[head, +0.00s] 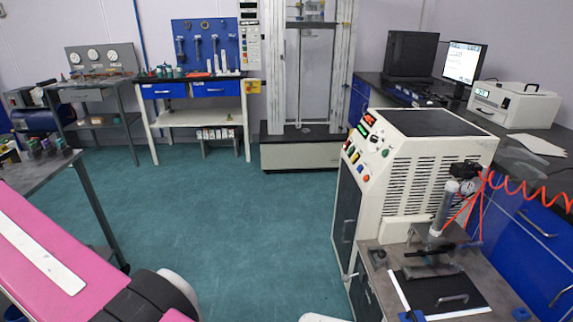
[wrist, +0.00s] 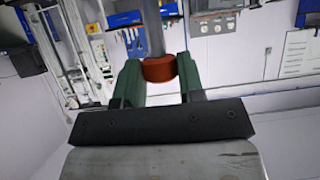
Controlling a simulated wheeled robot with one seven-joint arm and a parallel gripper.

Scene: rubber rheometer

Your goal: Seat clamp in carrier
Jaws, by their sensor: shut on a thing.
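My gripper (wrist: 158,66) shows in the wrist view, with two dark green fingers on a black crossbar. It is shut on a part with a reddish-brown rounded end and a grey cylindrical shaft, which looks like the clamp (wrist: 159,70). The shaft runs up out of the top of the wrist view. The held part is in the air, apart from any surface that I can see. My gripper is outside the head view, where only my pink arm shows at lower left. I cannot pick out the carrier for certain in either view.
A white machine (head: 412,165) with a control panel stands at right, with a small bench (head: 480,262) in front. A tall test frame (head: 303,85) stands at the back. A grey table (head: 40,172) is at left. The green floor (head: 235,210) between is clear.

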